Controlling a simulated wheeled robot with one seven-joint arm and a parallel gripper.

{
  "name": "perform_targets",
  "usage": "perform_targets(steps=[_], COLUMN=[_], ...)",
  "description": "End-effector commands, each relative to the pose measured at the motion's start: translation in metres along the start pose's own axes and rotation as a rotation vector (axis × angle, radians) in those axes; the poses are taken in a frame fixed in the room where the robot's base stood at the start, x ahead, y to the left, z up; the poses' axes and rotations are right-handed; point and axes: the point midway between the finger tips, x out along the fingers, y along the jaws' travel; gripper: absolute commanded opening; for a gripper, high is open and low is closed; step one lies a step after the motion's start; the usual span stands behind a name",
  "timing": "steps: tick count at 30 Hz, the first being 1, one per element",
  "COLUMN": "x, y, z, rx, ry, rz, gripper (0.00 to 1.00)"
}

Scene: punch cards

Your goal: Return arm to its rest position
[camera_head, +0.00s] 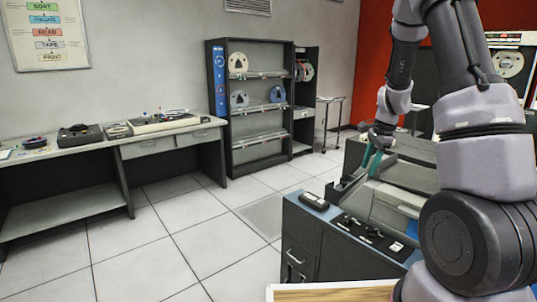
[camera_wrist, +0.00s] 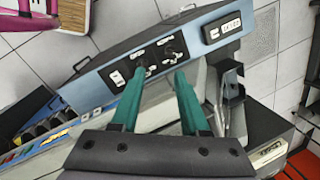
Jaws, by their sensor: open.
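My arm (camera_head: 485,150) comes in from the right side of the head view and reaches forward over the grey machine. My gripper (camera_head: 374,162), with green fingers, hangs above the machine in the head view. In the wrist view its two fingers (camera_wrist: 159,78) stand apart with nothing between them, so it is open and empty. Beyond the fingertips is the blue-topped control panel (camera_wrist: 222,31) with black switch plates. I cannot tell the exact gap between the fingertips and the machine.
The grey card machine (camera_head: 312,243) stands below and around the gripper. A table edge (camera_head: 330,292) is at the bottom. A long desk (camera_head: 60,197) with tape gear and a dark shelf (camera_head: 235,155) with reels stand farther left. The tiled floor (camera_head: 200,240) between is clear.

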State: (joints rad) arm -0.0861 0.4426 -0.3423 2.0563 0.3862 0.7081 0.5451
Motion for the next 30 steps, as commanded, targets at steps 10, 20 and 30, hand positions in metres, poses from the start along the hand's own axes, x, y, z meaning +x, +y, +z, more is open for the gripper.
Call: perform_targets(steps=[10,20,30], x=[-0.148,-0.242,-0.277], y=[0.035,0.114,0.185], z=[0.080,0.139,0.169], rx=[-0.378,-0.754,-1.025], ry=[-0.025,0.081,0.241], rz=[-0.192,-0.333,-0.392], gripper=[0.45,0.45,0.45])
